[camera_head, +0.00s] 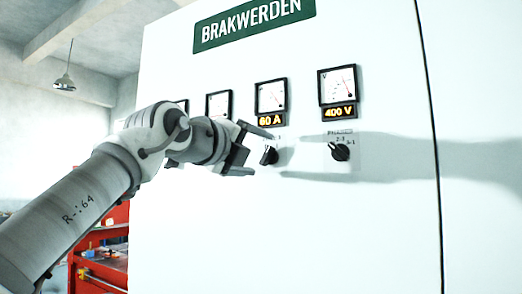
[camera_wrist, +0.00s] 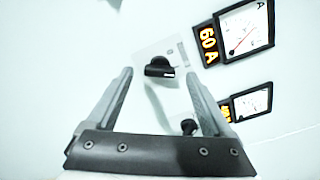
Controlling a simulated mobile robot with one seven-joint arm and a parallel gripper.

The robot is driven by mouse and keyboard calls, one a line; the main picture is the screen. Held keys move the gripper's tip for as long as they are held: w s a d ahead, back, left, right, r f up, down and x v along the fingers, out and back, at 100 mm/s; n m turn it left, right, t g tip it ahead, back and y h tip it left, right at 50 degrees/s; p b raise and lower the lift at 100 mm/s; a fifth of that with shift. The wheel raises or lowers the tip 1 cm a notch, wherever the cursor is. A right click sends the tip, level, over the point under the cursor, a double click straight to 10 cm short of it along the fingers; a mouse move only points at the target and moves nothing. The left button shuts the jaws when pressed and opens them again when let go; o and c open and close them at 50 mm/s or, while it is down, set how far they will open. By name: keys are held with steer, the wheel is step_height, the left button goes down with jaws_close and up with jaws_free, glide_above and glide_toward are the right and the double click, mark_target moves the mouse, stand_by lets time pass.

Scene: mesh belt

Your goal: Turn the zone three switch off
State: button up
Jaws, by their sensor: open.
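A black rotary switch (camera_head: 269,155) sits on the white cabinet front under the 60 A meter (camera_head: 271,96). No zone label is readable near it. My gripper (camera_head: 264,153) is open in front of this switch, one finger above and one below it. In the wrist view the switch knob (camera_wrist: 159,68) shows between the two open fingers (camera_wrist: 160,76), with a gap on either side. A pale mark is at the knob's right end there, on the side toward the 60 A meter (camera_wrist: 240,30).
A second black selector knob (camera_head: 340,152) sits to the right, under the 400 V meter (camera_head: 338,85); a dark knob (camera_wrist: 188,127) also shows near the right finger in the wrist view. More meters (camera_head: 218,104) are at left; my arm hides the panel below them. A red tool cart (camera_head: 103,245) stands left.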

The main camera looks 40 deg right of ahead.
mark_target(268, 156)
steer(key=shift+x, duration=1.35)
jaws_close()
steer(key=shift+n, duration=0.5)
steer(key=n, duration=0.4)
steer(key=shift+w+f+n+p, duration=0.1)
steer(key=shift+n+p, duration=0.3)
steer(key=n, duration=0.6)
steer(key=shift+f, duration=0.1)
steer(key=shift+n, duration=0.3)
